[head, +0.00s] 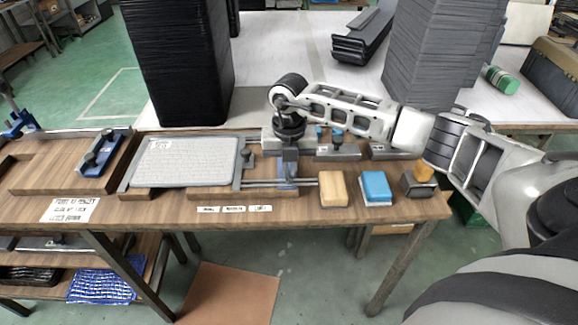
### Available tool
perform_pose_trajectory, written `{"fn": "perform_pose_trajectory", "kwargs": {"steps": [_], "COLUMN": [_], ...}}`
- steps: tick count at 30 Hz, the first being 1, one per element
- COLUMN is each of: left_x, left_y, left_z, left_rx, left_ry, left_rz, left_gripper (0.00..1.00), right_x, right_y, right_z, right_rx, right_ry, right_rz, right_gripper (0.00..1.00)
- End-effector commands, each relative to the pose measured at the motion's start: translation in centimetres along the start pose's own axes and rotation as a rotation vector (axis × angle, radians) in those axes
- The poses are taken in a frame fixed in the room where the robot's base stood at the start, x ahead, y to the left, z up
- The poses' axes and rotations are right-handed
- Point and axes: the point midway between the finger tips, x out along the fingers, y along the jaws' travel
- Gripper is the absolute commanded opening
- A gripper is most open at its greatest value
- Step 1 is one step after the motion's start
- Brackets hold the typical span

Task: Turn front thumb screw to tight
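A light grey tray panel (185,160) lies flat in a wooden fixture on the bench. A dark clamp bar (241,168) runs along its right edge, with a small knob on it. My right gripper (289,178) points down just right of this bar, at the front part of the fixture, near thin metal rods (308,181). A bit of blue shows around the fingertips. The front thumb screw cannot be made out clearly; the gripper covers that spot. I cannot tell whether the fingers are closed on anything. My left gripper is out of view.
A wooden block (333,188), a blue block (376,187) and a dark box with an orange top (419,181) stand at the front right. Tall black trays (180,65) and grey trays (440,50) rise behind. A blue clamp (101,155) sits at left.

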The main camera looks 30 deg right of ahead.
Motion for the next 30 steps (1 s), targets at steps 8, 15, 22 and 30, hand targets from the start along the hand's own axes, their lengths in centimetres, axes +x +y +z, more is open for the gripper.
{"fn": "perform_pose_trajectory", "kwargs": {"steps": [8, 15, 22, 30], "left_x": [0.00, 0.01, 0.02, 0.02], "left_y": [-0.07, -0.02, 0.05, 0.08], "left_z": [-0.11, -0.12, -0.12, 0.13], "left_rx": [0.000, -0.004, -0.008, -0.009], "left_ry": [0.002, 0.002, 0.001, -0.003], "left_rz": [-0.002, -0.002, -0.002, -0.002], "left_gripper": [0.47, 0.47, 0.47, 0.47], "right_x": [-0.17, -0.18, -0.11, -1.02], "right_y": [-0.01, -0.01, -0.01, 0.05], "right_z": [0.14, 0.15, 0.09, 0.11], "right_rx": [0.020, 0.020, 0.018, 0.016], "right_ry": [-0.004, -0.004, -0.002, -0.004], "right_rz": [0.002, 0.002, 0.002, 0.004], "right_gripper": [0.00, 0.00, 0.27, 0.27]}}
